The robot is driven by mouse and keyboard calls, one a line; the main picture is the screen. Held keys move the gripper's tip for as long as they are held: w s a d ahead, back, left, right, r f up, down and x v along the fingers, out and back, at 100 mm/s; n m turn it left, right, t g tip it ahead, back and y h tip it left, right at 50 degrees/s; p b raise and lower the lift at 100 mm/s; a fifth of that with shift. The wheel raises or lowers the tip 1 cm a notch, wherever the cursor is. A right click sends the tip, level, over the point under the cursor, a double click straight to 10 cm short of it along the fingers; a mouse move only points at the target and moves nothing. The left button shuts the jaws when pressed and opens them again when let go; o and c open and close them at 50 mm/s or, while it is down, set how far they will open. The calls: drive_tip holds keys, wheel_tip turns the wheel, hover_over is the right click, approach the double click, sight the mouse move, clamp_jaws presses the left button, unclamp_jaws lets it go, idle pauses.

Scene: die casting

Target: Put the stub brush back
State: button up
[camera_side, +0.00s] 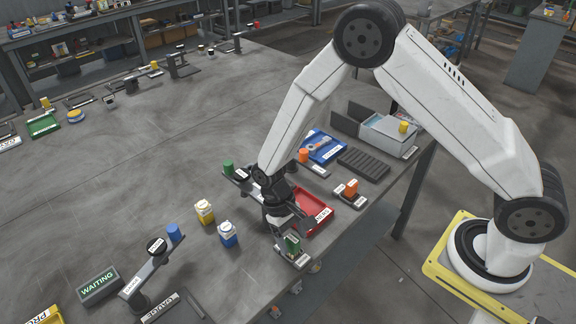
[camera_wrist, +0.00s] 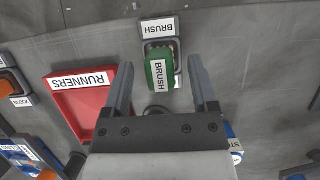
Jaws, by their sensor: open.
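The stub brush (camera_wrist: 158,74) is a green block with a BRUSH label. In the wrist view it is at a grey holder (camera_wrist: 150,44) that also has a BRUSH label, a little tilted against it. How deep it sits is hard to tell. In the side view the green brush (camera_side: 292,244) stands upright over its holder (camera_side: 293,260) near the table's front edge. My gripper (camera_wrist: 161,68) is open, with the brush between its two fingers in the wrist view and no clear contact. In the side view my gripper (camera_side: 282,216) is just behind and above the brush.
A red RUNNERS tray (camera_side: 314,212) lies close to the right of my gripper. An orange block on a stand (camera_side: 350,189) is farther right. The table's left middle is clear.

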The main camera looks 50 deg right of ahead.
drive_tip(key=v, duration=0.9)
drive_tip(key=shift+w+r, duration=0.15)
drive_tip(key=shift+r, duration=0.2)
drive_tip(key=shift+d, duration=0.1)
drive_tip(key=s+d+r+t, duration=0.7)
drive_tip(key=s+d, duration=0.2)
drive_tip(key=d, duration=0.2)
drive_tip(key=shift+s+d, duration=0.15)
drive_tip(key=shift+s, duration=0.25)
drive_tip(key=shift+r, duration=0.15)
idle(0.9)
